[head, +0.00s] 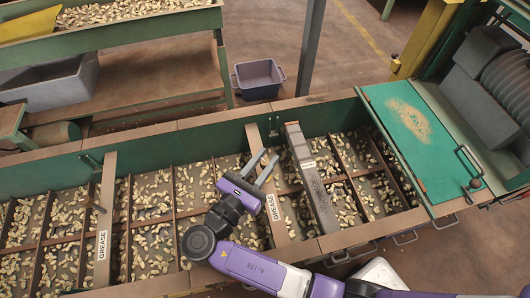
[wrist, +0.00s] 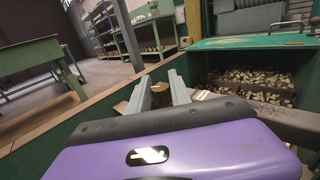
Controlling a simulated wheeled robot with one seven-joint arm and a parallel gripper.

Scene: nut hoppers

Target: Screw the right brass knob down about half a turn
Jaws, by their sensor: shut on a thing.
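My gripper (head: 267,158) reaches over the right crossbar (head: 256,140), which carries a GREASE label. Its two grey fingers show in the wrist view (wrist: 159,88) with a narrow gap between them. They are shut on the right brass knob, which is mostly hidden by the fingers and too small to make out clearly.
The long green hopper trough holds nuts in several compartments. A grey bar (head: 312,180) spans it just right of my gripper. A green lid (head: 408,125) with a handle covers the right end. A purple-grey bin (head: 258,78) stands on the floor behind.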

